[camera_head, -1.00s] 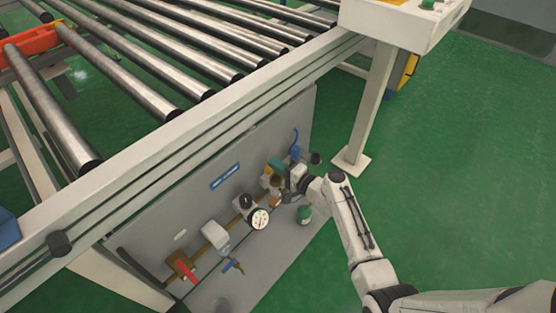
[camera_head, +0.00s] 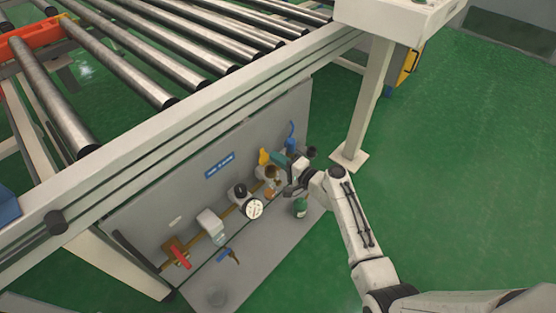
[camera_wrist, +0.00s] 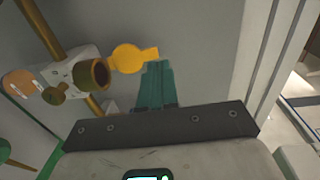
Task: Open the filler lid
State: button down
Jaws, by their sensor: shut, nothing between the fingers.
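The yellow filler lid (camera_wrist: 130,58) stands swung open beside the brown filler neck (camera_wrist: 92,75) in the wrist view. The neck's dark mouth is uncovered. In the head view the lid (camera_head: 263,156) stands up above the filler neck (camera_head: 270,172). My gripper (camera_wrist: 156,66) has teal fingers, shut together with nothing between them. Their tips are at the lid's tab, on the side away from the neck; I cannot tell whether they touch it. In the head view my gripper (camera_head: 279,161) is just right of the lid.
A conveyor leg (camera_head: 362,120) rises at right. Green floor is clear farther right.

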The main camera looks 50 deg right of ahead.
jog(key=s+r+p, duration=0.1)
jog(key=s+r, duration=0.1)
jog(key=s, duration=0.7)
jog(key=shift+s+d+p, duration=0.2)
jog(key=shift+s+p, duration=0.15)
